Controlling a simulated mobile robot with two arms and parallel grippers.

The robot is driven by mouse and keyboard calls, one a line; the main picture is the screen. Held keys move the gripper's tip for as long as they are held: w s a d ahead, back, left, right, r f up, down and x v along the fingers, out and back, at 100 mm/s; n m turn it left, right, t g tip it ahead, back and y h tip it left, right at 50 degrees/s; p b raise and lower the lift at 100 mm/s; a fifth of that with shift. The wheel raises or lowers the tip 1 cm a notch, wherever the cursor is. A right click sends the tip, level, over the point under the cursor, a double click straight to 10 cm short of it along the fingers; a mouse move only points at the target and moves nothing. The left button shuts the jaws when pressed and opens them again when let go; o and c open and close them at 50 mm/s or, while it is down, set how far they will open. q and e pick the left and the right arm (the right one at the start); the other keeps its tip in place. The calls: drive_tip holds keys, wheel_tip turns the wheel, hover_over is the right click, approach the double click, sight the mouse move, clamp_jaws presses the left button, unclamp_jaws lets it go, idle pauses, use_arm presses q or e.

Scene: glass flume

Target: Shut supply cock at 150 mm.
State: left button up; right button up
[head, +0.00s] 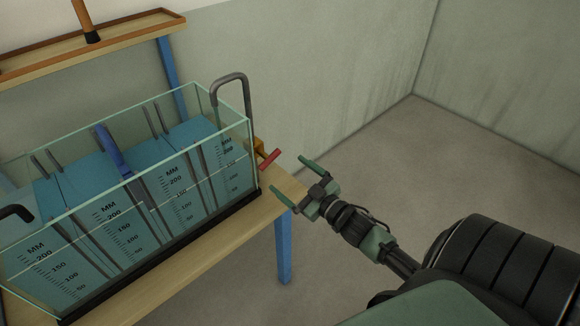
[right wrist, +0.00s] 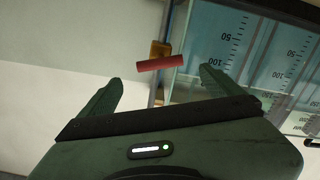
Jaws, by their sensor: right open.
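The supply cock has a red lever handle (head: 270,159) on a brass-coloured body (head: 260,146) at the right end of the glass flume (head: 258,165). In the right wrist view the red handle (right wrist: 160,63) lies nearly crosswise, just beyond and between the fingertips, with the brass body (right wrist: 160,48) behind it. My right gripper (head: 289,180) is open and empty, a short way to the right of the handle and apart from it. The MM scales (head: 172,190) on the flume show marks from 50 to 200. The exact water level is hard to tell. My left gripper is not in view.
A grey bent pipe (head: 232,77) hooks over the flume's right end. A blue upright piece (head: 112,150) and thin grey rods stand in the flume. The wooden bench (head: 225,240) has a blue leg (head: 283,248). The floor to the right is clear.

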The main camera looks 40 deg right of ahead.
sight(272, 161)
drive_tip(key=shift+w+b, duration=0.7)
drive_tip(key=shift+b, duration=0.35)
drive_tip(key=w, duration=0.7)
drive_tip(key=shift+w+a+p, duration=0.3)
drive_tip(key=shift+w+a, duration=0.05)
drive_tip(key=shift+a, duration=0.05)
drive_tip(key=c, duration=1.4)
drive_tip(key=m, duration=0.4)
